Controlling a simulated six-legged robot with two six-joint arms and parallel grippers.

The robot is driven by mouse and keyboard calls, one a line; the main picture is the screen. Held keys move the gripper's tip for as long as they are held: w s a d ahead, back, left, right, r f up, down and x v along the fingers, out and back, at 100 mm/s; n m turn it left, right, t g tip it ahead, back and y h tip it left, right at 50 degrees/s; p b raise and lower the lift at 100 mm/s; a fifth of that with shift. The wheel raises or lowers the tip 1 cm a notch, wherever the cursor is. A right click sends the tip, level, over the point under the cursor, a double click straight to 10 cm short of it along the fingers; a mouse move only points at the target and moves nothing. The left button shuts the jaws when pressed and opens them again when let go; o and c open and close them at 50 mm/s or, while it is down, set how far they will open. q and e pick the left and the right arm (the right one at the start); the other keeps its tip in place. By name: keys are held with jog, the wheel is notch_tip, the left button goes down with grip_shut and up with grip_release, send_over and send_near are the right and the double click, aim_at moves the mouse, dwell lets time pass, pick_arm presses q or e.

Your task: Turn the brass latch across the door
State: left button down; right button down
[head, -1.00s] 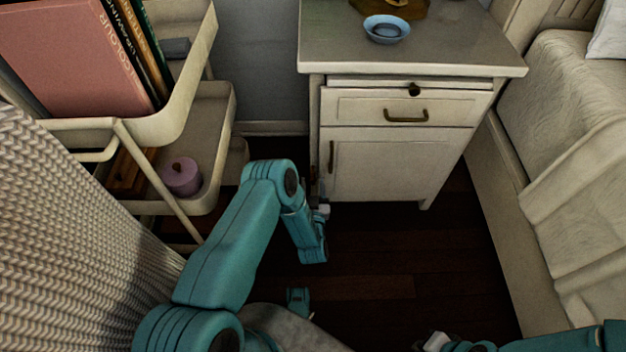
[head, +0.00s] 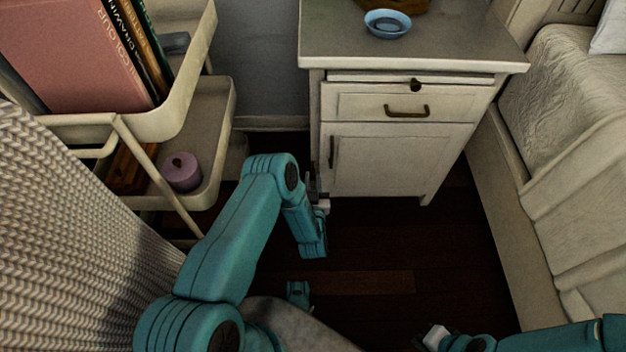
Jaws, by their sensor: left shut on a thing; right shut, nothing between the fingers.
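The white bedside cabinet (head: 360,100) has a door (head: 385,165) below its drawer. A dark brass upright piece (head: 331,152) shows at the door's left edge; I cannot tell if it is the latch or a handle. My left gripper (head: 322,204) is at the cabinet's lower left edge, just below that piece. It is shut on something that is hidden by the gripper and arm. The door looks closed. My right gripper (head: 436,337) is low at the bottom of the head view, shut and empty, away from the cabinet.
The drawer has a brass handle (head: 406,111), with a dark knob (head: 415,85) above it. A blue bowl (head: 387,24) stands on the cabinet top. A trolley (head: 190,100) with books and a purple candle (head: 182,171) is left; the bed (head: 575,130) is right. Dark floor between is clear.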

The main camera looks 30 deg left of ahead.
pick_arm(q)
jog(key=shift+a+n+p, duration=0.2)
jog(key=shift+n+p, duration=1.15)
jog(key=shift+n, duration=7.65)
jog(key=c, duration=1)
grip_release()
jog(key=shift+s+d+f, duration=0.1)
